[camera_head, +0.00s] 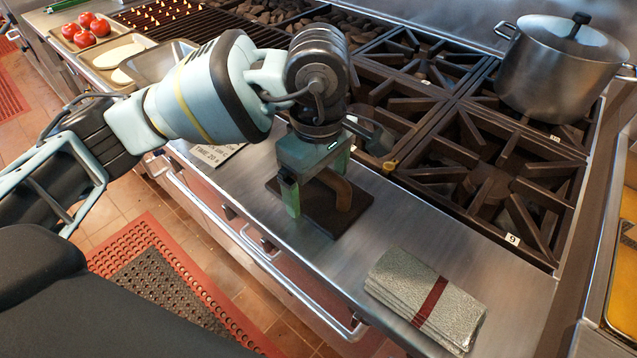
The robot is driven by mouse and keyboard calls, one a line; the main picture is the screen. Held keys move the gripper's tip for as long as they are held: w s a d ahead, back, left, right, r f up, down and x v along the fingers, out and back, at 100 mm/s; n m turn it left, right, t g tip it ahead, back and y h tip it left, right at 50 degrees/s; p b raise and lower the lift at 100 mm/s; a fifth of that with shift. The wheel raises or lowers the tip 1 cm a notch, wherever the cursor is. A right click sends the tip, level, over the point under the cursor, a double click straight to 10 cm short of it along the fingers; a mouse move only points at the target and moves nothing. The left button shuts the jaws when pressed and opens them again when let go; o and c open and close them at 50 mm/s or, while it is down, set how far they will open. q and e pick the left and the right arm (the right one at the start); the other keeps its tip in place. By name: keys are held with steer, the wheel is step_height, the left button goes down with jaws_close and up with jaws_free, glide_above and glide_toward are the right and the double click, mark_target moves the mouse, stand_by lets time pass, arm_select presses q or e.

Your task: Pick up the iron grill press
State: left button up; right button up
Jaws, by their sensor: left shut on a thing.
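The iron grill press is a dark flat rectangular plate (337,222) with a brown arched handle (338,186). It is on or just above the steel front ledge of the stove, in the middle of the view. My left gripper (314,198) comes down over it from above and is shut on the handle. The gripper body hides part of the handle and the far side of the plate. I cannot tell whether the plate touches the ledge. My right gripper is not in view.
A folded grey towel with a red stripe (425,297) lies on the ledge to the right. Black burner grates (490,170) fill the stove behind. A large steel pot (555,75) stands back right. Trays (118,50) and tomatoes (90,27) are at the far left.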

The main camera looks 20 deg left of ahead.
arm_select(q)
steer(key=shift+r, duration=0.2)
steer(key=shift+c, duration=0.4)
steer(key=shift+r, duration=0.2)
steer(key=shift+s+a+r, duration=0.15)
steer(key=shift+r, duration=0.6)
steer(key=shift+s+a+r, duration=0.1)
steer(key=shift+r, duration=0.6)
steer(key=s+a+r+b, duration=0.1)
steer(key=s+a+b, duration=0.1)
steer(key=s+a, duration=0.7)
steer(key=s, duration=0.2)
steer(key=shift+s+a+r, duration=0.2)
steer(key=shift+s+a, duration=0.15)
steer(key=shift+a, duration=0.05)
